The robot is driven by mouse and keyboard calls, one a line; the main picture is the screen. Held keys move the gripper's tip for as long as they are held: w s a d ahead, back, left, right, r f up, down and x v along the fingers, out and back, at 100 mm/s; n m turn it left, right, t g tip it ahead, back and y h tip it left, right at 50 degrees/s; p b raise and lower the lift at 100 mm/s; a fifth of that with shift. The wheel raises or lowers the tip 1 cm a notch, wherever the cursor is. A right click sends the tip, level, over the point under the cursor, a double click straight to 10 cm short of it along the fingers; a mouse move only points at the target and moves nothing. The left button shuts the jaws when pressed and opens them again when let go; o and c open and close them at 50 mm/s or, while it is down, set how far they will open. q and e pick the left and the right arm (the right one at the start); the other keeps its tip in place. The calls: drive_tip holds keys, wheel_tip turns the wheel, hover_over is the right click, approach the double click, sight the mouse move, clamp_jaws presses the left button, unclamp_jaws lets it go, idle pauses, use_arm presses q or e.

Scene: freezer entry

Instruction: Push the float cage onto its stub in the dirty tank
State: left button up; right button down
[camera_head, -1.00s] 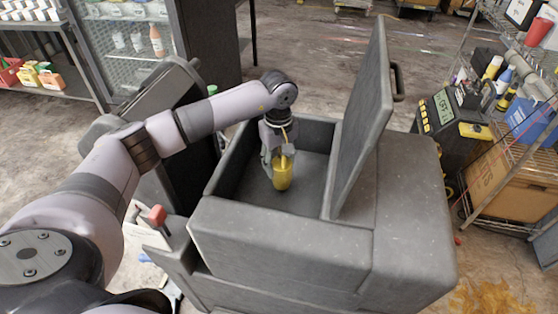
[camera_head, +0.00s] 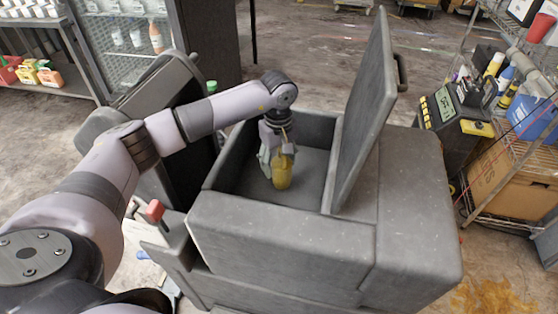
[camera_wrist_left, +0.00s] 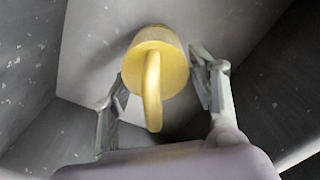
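The float cage is a yellow cylinder (camera_head: 282,172) with a loop handle on top. It stands upright on the floor inside the open grey tank (camera_head: 265,225); its stub is not visible. In the left wrist view the yellow body (camera_wrist_left: 160,66) is at top centre, its handle pointing toward the camera. My left gripper (camera_head: 274,156) is inside the tank at the cage's top. Its fingers (camera_wrist_left: 159,78) are spread on either side of the cage, with the handle between them and not pinched. My right gripper is out of view.
The tank's raised lid (camera_head: 365,115) stands just right of the opening. A red-knobbed lever (camera_head: 155,211) is at the tank's front left. A meter with a display (camera_head: 442,105) and a wire shelf with a cardboard box (camera_head: 515,172) are to the right.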

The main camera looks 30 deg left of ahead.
use_arm(q)
drive_tip(key=shift+o, duration=1.4)
drive_tip(key=shift+r, duration=0.1)
wheel_tip(320, 180, up, 12)
drive_tip(key=shift+s+f, duration=0.1)
drive_tip(key=shift+c, duration=0.2)
